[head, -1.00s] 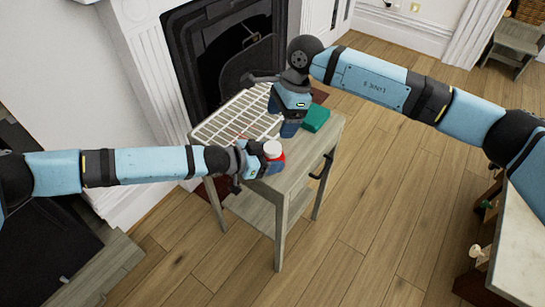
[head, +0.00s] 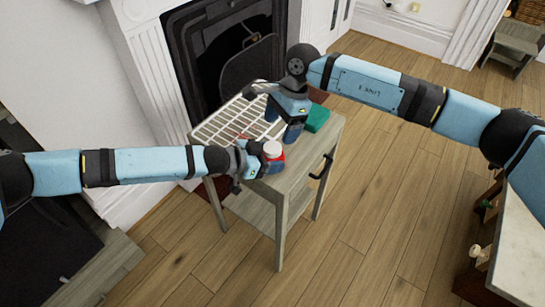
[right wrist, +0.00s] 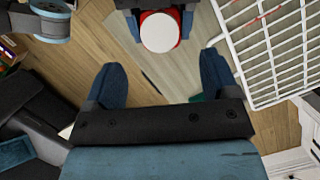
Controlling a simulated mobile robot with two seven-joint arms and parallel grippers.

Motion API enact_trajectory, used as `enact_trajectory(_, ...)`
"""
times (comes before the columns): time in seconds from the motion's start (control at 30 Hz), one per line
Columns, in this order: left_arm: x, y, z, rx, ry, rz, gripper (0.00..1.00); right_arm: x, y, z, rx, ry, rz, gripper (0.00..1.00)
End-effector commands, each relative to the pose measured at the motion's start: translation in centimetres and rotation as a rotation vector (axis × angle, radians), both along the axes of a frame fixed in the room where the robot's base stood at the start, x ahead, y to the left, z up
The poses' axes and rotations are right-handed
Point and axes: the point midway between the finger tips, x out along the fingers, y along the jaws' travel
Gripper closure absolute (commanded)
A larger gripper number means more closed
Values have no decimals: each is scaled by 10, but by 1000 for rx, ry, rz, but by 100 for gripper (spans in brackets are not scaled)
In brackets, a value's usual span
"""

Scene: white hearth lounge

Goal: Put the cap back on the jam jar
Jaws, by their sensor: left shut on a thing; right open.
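The jam jar (head: 276,164) is red and upright above the near corner of a small grey table. My left gripper (head: 266,166) is shut on it. A white round cap (head: 272,149) shows on top of the jar; I cannot tell how firmly it sits. In the right wrist view the cap (right wrist: 160,32) is a white disc with the red jar (right wrist: 146,14) around its edge, between my left gripper's fingers. My right gripper (head: 283,121) is open and empty behind the jar, apart from it. Its spread fingers (right wrist: 162,72) also show in the right wrist view.
A white wire rack (head: 221,122) covers the table's left part. A teal box (head: 317,118) lies at its right side, close to my right gripper. The table (head: 297,168) has a dark handle in front. A fireplace (head: 225,50) stands behind.

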Motion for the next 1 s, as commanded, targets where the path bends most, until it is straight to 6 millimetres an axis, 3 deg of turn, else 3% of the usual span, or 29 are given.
enact_trajectory(0.1,0,0,1,-1,0,0,100,-4,6,-23,-1,3,1,19)
enact_trajectory(0.33,0,0,1,-1,0,0,100,-8,14,-51,0,1,0,19)
enact_trajectory(0.77,0,0,1,-1,0,0,100,-9,16,-59,-1,0,0,19)
enact_trajectory(0.87,0,0,1,-1,0,0,100,-9,16,-59,-1,0,0,38)
enact_trajectory(1.0,0,0,1,-1,0,0,100,-9,16,-59,-1,0,0,70)
